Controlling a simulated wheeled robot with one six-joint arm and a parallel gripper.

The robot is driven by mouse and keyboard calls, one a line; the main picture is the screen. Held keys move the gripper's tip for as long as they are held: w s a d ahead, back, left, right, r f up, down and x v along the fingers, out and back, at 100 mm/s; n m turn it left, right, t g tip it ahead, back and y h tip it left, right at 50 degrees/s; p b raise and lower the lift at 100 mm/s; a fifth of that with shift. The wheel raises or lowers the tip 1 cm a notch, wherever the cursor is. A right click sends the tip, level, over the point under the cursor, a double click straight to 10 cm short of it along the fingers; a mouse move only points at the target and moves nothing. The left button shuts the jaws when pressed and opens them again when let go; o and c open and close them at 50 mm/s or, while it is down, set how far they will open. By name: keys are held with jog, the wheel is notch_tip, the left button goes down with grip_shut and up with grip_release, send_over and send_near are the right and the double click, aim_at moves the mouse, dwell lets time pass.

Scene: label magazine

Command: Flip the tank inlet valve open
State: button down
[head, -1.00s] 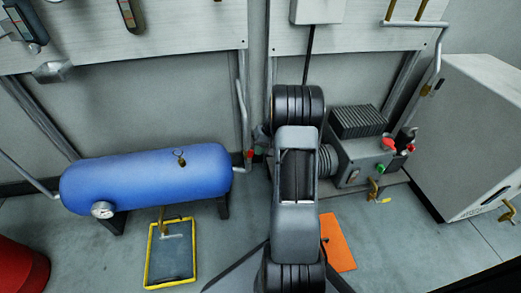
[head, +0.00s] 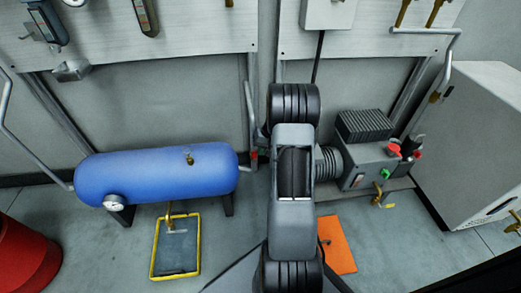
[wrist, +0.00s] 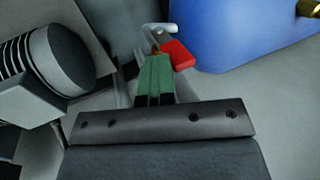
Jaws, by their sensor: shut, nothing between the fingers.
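The tank inlet valve has a red handle (head: 253,155) on the pipe at the right end of the blue tank (head: 150,175). In the wrist view the red handle (wrist: 178,54) lies just right of my fingertips, tilted, with a bit of brass at its left. My gripper (wrist: 155,62) has green fingers closed together with nothing between them. Its tips overlap the valve in this view; I cannot tell whether they touch the handle. In the head view my arm hides most of the gripper.
A grey pump (head: 375,155) with its own red handle stands right of my arm. A grey cabinet (head: 470,140) is at the far right. A yellow-rimmed tray (head: 154,268) and an orange mat (head: 338,245) lie on the floor. A red drum (head: 25,255) stands at the left.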

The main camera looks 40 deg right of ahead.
jog(key=shift+w+a+r, duration=0.25)
jog(key=shift+a+r, duration=0.05)
jog(key=shift+r, duration=0.05)
jog(key=s+d+r+p, duration=0.3)
jog(key=d+r, duration=0.3)
jog(key=r, duration=0.4)
jog(key=shift+s+p, duration=0.35)
jog(key=shift+p, duration=0.5)
jog(key=s+a+r+n+h+p, duration=0.1)
jog(key=a+r+n+p, duration=0.1)
jog(key=a+r+p, duration=0.95)
jog(key=s+a+r+n+h+p, duration=0.15)
jog(key=a+r+p, duration=0.45)
jog(key=r, duration=1)
jog(key=s+a+r+n+t+p, duration=0.1)
jog(key=s+a+r+n+p, duration=0.1)
jog(key=s+a+r+p, duration=0.9)
notch_tip(320, 180, up, 4)
jog(key=shift+s+a+r+t+h+p, duration=0.1)
jog(key=shift+s+a+t+h+p, duration=0.35)
jog(key=shift+a, duration=0.8)
